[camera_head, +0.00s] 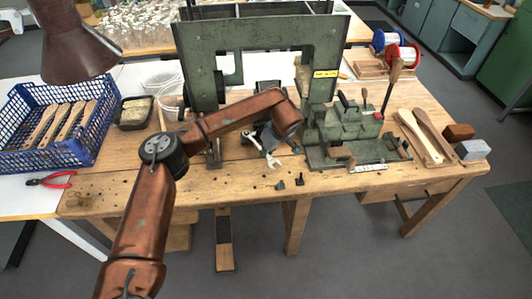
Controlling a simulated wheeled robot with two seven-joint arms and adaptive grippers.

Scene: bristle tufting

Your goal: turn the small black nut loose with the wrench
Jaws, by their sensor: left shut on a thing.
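A pale metal wrench (271,160) shows just in front of my left gripper (262,140), its open end pointing down and toward the bench front. My left gripper is shut on the wrench, over the bench between the green press frame and the green fixture; my own forearm hides part of this area. Two small dark pieces, a left one (280,185) and a right one (300,181), sit near the bench's front edge, apart from the wrench. I cannot tell whether either is the small black nut. My right gripper is not in view.
The green press frame (190,50) stands behind my left gripper. A blue crate (40,150) and red pliers (50,180) lie left. Wooden handles (425,140) lie right. The front left bench is mostly clear.

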